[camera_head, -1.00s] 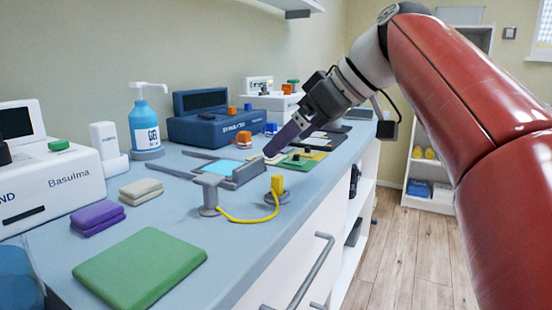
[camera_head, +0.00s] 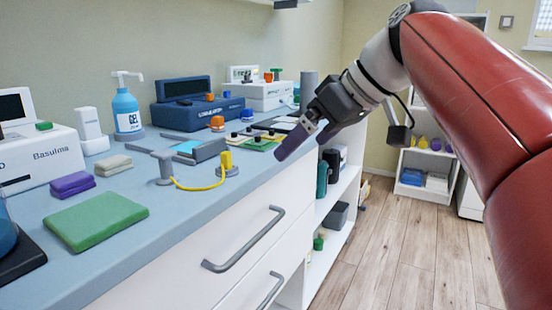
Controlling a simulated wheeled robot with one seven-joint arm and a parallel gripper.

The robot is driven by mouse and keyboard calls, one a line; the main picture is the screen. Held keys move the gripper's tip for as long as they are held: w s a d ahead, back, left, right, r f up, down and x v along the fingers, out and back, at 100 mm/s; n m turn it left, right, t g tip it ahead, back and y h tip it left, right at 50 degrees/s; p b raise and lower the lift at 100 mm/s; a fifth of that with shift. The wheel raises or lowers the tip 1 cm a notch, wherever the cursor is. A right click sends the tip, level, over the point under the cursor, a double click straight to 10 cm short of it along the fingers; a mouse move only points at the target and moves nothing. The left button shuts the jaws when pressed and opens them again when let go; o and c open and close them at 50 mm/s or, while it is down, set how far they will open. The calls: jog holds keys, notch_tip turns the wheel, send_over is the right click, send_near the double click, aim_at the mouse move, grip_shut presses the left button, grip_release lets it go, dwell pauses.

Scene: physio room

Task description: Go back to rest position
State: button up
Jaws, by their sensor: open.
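My gripper (camera_head: 300,140) is at the end of my red and white arm, near the front edge of the counter (camera_head: 75,252). It points down and to the left, with nothing seen between its fingers. In this view it overlaps the counter's front edge and the drawer fronts. It appears apart from the things on the counter. One finger largely hides the other.
A yellow plug with a cable (camera_head: 226,162), a green pad (camera_head: 97,219), a purple block (camera_head: 72,184) and a blue gel bottle (camera_head: 127,110) stand on the counter. Drawer handles (camera_head: 245,240) stick out below. The wooden floor (camera_head: 385,250) at right is clear.

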jog(key=s+d+f+m+h+p, duration=0.1)
jog(key=s+d+f+m+h, duration=0.1)
jog(key=s+f, duration=0.3)
jog(key=s+d+f+m+h+p, duration=0.1)
jog(key=s+d+f+m, duration=0.3)
jog(key=f, duration=0.8)
jog(key=s+d+f+m+h+p, duration=0.1)
jog(key=s+d+f+m+h, duration=0.2)
jog(key=s+f, duration=0.5)
jog(key=shift+d+f+m+t+h, duration=0.4)
jog(key=shift+f+m, duration=0.2)
jog(key=shift+f, duration=0.05)
